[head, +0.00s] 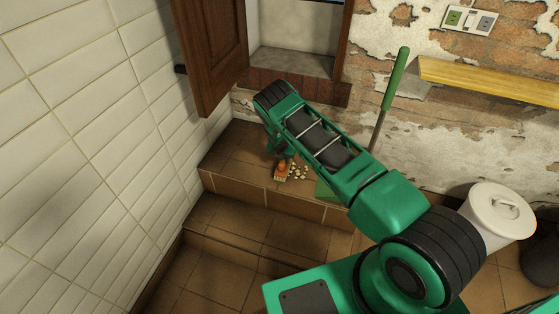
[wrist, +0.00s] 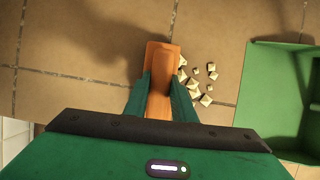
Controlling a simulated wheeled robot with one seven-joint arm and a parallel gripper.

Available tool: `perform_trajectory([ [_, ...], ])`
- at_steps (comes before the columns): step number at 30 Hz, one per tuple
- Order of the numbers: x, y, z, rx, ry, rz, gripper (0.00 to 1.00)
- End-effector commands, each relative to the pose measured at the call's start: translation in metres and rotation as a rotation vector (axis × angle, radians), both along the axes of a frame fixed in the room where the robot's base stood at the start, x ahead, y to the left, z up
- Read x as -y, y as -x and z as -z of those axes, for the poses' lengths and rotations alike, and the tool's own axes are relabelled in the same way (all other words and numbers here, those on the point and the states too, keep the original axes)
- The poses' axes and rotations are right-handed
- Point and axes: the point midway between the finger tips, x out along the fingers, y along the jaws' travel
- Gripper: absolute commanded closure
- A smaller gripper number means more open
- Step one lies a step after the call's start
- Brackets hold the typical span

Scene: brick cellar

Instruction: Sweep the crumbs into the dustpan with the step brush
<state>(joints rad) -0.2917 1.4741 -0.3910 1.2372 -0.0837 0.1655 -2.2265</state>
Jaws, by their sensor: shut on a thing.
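The step brush (head: 283,169) has an orange handle and pale bristles. It stands on the tiled step in the head view. My gripper (wrist: 160,88) is shut on its orange handle (wrist: 160,72) in the wrist view. The pale, chunky crumbs (wrist: 204,84) lie on the tile just right of the brush, the nearest close against its side. They also show in the head view (head: 299,172). The green dustpan (wrist: 262,90) lies right of the crumbs, with a gap of bare tile between. In the head view my arm hides most of the dustpan (head: 325,191).
A long upright handle with a green grip (head: 395,80) rises behind my arm. A white lidded bin (head: 500,212) stands at the right. White tiled wall (head: 80,130) and an open wooden shutter (head: 211,55) bound the left. The step's front edge (head: 262,194) drops to lower steps.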

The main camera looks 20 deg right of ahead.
Motion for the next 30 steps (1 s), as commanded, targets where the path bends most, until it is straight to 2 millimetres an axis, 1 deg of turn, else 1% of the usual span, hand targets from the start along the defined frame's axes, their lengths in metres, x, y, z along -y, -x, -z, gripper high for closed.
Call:
perform_trajectory([
  [8,0.003,0.002,0.000,-0.002,0.001,0.002,0.95],
  [22,0.055,0.037,0.001,-0.003,0.001,0.003,0.95],
  [26,0.065,0.044,0.001,-0.003,0.001,0.002,0.95],
  [30,0.067,0.046,0.002,-0.002,0.000,0.002,0.95],
])
